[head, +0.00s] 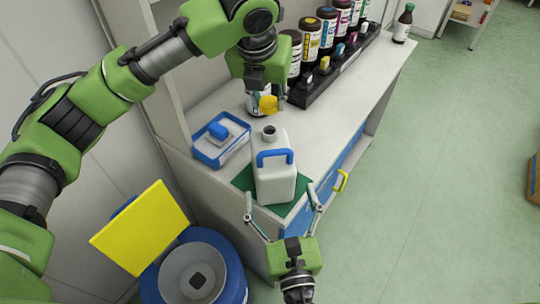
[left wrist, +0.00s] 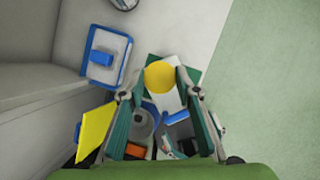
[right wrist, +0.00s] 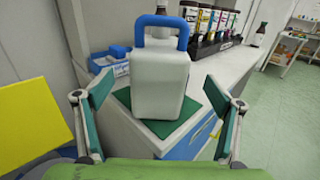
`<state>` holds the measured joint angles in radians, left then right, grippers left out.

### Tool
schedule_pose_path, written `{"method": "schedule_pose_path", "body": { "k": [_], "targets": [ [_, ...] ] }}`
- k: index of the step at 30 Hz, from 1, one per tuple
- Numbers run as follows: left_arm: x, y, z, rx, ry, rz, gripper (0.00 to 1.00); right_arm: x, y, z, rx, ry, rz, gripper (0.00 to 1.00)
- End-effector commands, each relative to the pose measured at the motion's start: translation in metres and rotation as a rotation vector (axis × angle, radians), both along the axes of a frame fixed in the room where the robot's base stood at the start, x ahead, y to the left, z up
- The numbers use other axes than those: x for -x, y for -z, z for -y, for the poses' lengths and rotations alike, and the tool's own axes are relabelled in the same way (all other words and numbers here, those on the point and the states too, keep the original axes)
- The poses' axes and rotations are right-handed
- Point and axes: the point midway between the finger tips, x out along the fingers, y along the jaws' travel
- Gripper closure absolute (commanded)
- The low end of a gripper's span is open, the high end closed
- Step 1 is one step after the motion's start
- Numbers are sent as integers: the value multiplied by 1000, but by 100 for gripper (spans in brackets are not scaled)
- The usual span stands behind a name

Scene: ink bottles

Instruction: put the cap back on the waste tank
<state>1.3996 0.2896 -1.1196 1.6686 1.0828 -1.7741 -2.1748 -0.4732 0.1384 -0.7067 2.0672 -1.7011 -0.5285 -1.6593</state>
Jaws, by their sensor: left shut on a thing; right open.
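The white waste tank (head: 273,185) with a blue handle stands upright on a green mat (head: 290,209) at the counter's near end. Its dark open neck (head: 269,132) shows in the head view. My left gripper (head: 266,105) is shut on the yellow cap (head: 268,104), held above and slightly behind the neck, apart from it. In the left wrist view the cap (left wrist: 160,76) sits between the fingertips and hides part of the tank. My right gripper (head: 283,207) is open and empty, its fingers spread either side of the tank's near side. The tank (right wrist: 159,82) also fills the middle of the right wrist view.
A blue and white box (head: 221,139) stands left of the tank. A black rack (head: 325,80) with several ink bottles runs along the counter behind. A blue bin (head: 198,272) with a raised yellow lid (head: 139,228) stands on the floor at lower left.

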Motion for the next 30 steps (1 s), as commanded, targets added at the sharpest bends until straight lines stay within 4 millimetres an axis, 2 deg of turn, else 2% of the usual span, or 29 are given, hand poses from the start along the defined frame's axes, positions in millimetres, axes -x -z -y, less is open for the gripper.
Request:
{"method": "schedule_pose_path", "body": {
  "k": [7, 11, 24, 30],
  "targets": [
    [0, 0, 0, -1, -1, 0, 79, -2, 0, 0, -1, 0, -1, 15],
    [0, 0, 0, 0, -2, 0, 79, -12, 1, -1, -1, 2, -1, 15],
    [0, 0, 0, 0, -2, 0, 79, -91, 0, -14, -3, 0, 1, 15],
    [0, 0, 0, 0, -2, 0, 79, -112, 1, -18, -2, 0, -1, 15]
  ]
}}
